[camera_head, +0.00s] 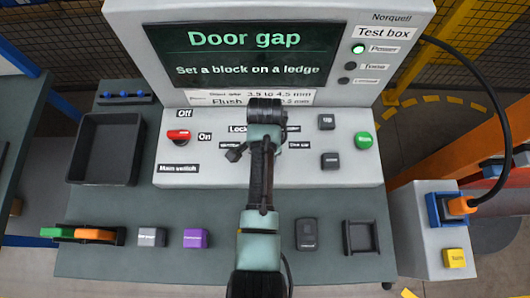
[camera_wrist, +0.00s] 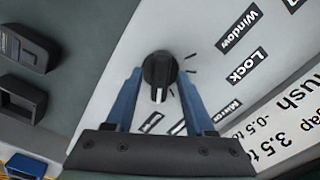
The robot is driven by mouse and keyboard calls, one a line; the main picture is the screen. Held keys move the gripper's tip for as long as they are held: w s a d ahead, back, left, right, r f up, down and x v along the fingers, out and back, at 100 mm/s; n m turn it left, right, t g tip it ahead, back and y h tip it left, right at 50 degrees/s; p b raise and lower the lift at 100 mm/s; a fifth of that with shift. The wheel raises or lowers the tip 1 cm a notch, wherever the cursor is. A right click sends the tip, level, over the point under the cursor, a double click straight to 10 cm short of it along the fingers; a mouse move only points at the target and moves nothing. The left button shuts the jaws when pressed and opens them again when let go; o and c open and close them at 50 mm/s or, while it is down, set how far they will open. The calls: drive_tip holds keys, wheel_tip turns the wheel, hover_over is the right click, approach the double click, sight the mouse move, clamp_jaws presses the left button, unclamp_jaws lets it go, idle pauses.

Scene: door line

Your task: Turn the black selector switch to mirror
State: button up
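The black selector switch (camera_wrist: 159,70) is a round knob with a white pointer mark, on the pale panel in the wrist view. Its pointer faces down the picture toward my gripper's palm. Labels Window (camera_wrist: 237,30), Lock (camera_wrist: 248,68) and Mirror (camera_wrist: 230,112) lie to its right; two more labels below are partly hidden and unreadable. My gripper (camera_wrist: 160,76) is open, its blue fingers on either side of the knob, with a gap seeming to show at each side. In the head view my arm hides the switch.
The test box screen (camera_head: 245,55) reads "Door gap". A red main switch (camera_head: 179,136) sits left of my arm; black buttons (camera_head: 330,160) and a green button (camera_head: 364,141) sit right. A black tray (camera_head: 105,148), coloured blocks (camera_head: 195,238) and a dark holder (camera_head: 360,238) are on the bench.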

clamp_jaws()
drive_tip(key=shift+r+n, duration=0.1)
drive_tip(key=shift+n, duration=0.3)
drive_tip(key=n+p, duration=0.2)
drive_tip(key=n, duration=0.2)
drive_tip(key=shift+n, duration=0.4)
drive_tip(key=n+p, duration=0.1)
drive_tip(key=n, duration=0.5)
drive_tip(key=shift+p, duration=0.4)
drive_tip(key=shift+w, duration=0.1)
drive_tip(key=shift+o, duration=0.4)
unclamp_jaws()
wheel_tip(320, 180, up, 13)
drive_tip(key=b, duration=0.1)
